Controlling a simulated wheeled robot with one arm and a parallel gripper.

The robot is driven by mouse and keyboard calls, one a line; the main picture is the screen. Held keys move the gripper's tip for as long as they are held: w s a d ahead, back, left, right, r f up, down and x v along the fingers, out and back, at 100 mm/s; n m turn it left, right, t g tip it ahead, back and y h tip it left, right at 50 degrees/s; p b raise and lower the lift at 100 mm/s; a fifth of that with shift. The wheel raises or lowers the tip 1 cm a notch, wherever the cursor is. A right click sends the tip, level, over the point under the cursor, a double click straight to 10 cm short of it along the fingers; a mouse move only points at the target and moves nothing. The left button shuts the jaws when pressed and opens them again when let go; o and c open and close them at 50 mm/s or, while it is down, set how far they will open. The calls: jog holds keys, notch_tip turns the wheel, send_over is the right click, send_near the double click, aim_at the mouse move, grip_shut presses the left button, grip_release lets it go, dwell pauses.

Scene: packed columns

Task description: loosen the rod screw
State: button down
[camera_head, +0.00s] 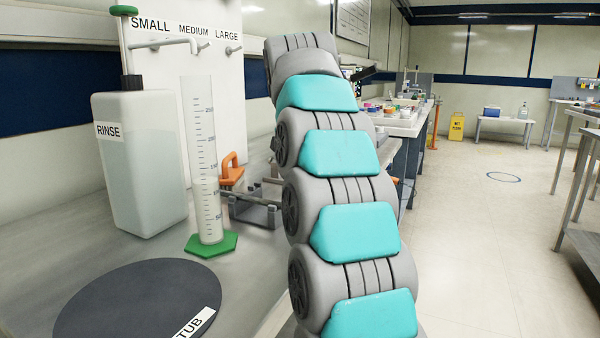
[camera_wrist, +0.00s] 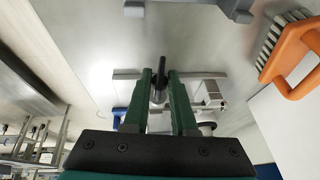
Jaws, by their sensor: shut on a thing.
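My gripper (camera_wrist: 161,78) shows in the wrist view, its two green fingers reaching up from the dark palm. It is shut on a small grey and dark cylindrical piece between the fingertips, which looks like the rod screw (camera_wrist: 158,94). The fingers hide its sides, so I cannot tell how far it is turned. A thin grey bar (camera_wrist: 206,75) runs sideways behind the fingertips. A pale block (camera_wrist: 209,92) with a dark part sits just right of the fingers. In the head view my own arm hides the gripper and the screw.
An orange-handled brush (camera_wrist: 293,52) lies at the right of the wrist view; its orange handle shows in the head view (camera_head: 231,172). A RINSE bottle (camera_head: 140,165), a graduated cylinder (camera_head: 207,160) on a green foot and a dark TUB disc (camera_head: 125,300) stand left of my arm.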

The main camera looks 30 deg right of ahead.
dwell(0.5)
jog(key=c, duration=0.7)
grip_release()
jog(key=shift+c, duration=0.2)
